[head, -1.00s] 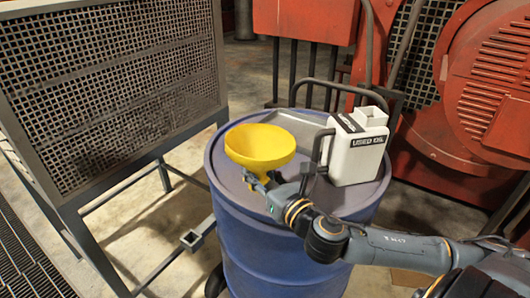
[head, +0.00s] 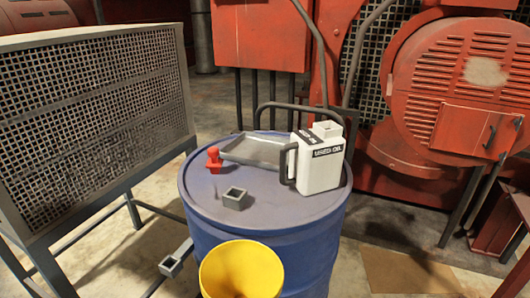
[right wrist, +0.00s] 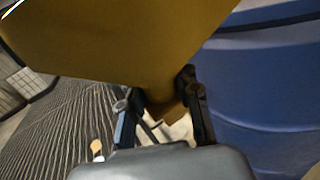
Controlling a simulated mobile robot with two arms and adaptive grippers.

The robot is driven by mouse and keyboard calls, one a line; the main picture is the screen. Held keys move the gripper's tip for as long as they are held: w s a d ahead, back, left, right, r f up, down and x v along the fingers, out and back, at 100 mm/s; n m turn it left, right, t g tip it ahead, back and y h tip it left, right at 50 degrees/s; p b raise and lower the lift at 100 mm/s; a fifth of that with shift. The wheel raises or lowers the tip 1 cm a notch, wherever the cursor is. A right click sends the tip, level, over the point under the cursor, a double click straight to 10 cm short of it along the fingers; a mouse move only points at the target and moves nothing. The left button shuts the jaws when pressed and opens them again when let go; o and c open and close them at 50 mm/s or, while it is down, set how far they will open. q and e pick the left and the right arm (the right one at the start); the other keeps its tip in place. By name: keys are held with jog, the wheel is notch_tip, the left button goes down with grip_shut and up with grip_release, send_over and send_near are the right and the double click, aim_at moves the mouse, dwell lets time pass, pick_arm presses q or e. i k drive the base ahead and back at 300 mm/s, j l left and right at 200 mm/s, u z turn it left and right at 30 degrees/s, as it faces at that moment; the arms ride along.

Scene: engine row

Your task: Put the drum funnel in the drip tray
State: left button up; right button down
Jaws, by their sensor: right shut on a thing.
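The yellow drum funnel (head: 240,272) is at the bottom edge of the head view, in front of the blue drum, its wide mouth facing up. My right gripper (right wrist: 160,105) is shut on the funnel's narrow lower part in the right wrist view, where the funnel's cone (right wrist: 110,40) fills the top. The head view does not show this gripper. The drip tray (head: 262,151) appears to be the shallow grey tray on the far part of the drum top, partly behind the white jug. The funnel is apart from it. My left gripper is in neither view.
The blue drum (head: 285,222) carries a white used oil jug (head: 320,160), a red fitting (head: 213,160) at the tray's left corner and a small grey square socket (head: 234,198). A mesh guard (head: 95,110) stands left, red machinery (head: 455,85) behind right.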

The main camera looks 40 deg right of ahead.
aim_at(263, 150)
jog(key=i+j+z, duration=0.65)
jog(key=i+j, duration=0.3)
jog(key=i+j+z, duration=0.35)
jog(key=j, duration=0.35)
